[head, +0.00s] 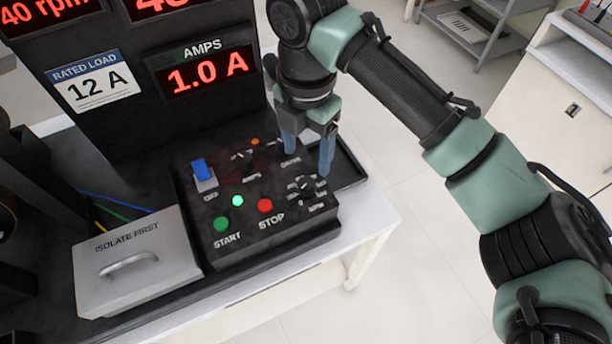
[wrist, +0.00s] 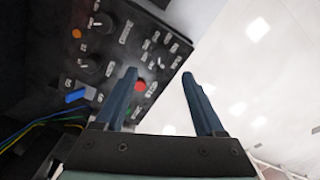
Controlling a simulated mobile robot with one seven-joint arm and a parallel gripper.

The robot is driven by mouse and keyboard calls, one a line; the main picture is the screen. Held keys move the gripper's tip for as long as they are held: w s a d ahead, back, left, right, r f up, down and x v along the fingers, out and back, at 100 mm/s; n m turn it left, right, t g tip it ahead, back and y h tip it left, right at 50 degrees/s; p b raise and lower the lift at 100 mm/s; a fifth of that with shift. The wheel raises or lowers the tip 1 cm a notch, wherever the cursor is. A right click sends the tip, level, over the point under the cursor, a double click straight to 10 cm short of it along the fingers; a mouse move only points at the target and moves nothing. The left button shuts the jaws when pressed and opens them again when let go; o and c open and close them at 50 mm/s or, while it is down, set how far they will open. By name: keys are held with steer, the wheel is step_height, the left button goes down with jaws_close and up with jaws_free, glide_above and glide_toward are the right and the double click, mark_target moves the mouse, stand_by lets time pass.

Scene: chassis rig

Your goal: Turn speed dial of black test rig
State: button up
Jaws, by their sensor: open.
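The black test rig's control box (head: 258,240) stands on the bench in the head view, with several knobs and buttons on its sloping top. A dial marked RPM (head: 304,186) sits at its right end, near the red STOP button (head: 265,205). My gripper (head: 307,160) is open with blue fingers pointing down, above the right end of the box, close to the RPM dial. Nothing shows between the fingers. In the wrist view my gripper (wrist: 159,74) is open over the box's edge, and the control box (wrist: 120,60) lies mostly left of the fingers. Exact fingertip height is unclear.
A blue rocker switch (head: 203,172) and a green START button (head: 221,223) are on the box. A grey ISOLATE FIRST cover (head: 135,265) stands left. The AMPS display (head: 207,76) reads 1.0 A; the rpm display (head: 45,15) reads 40. Open floor lies right.

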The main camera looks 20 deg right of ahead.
mark_target(307, 183)
step_height(307, 183, down, 9)
steer(key=shift+r, duration=0.1)
stand_by(0.3)
jaws_close()
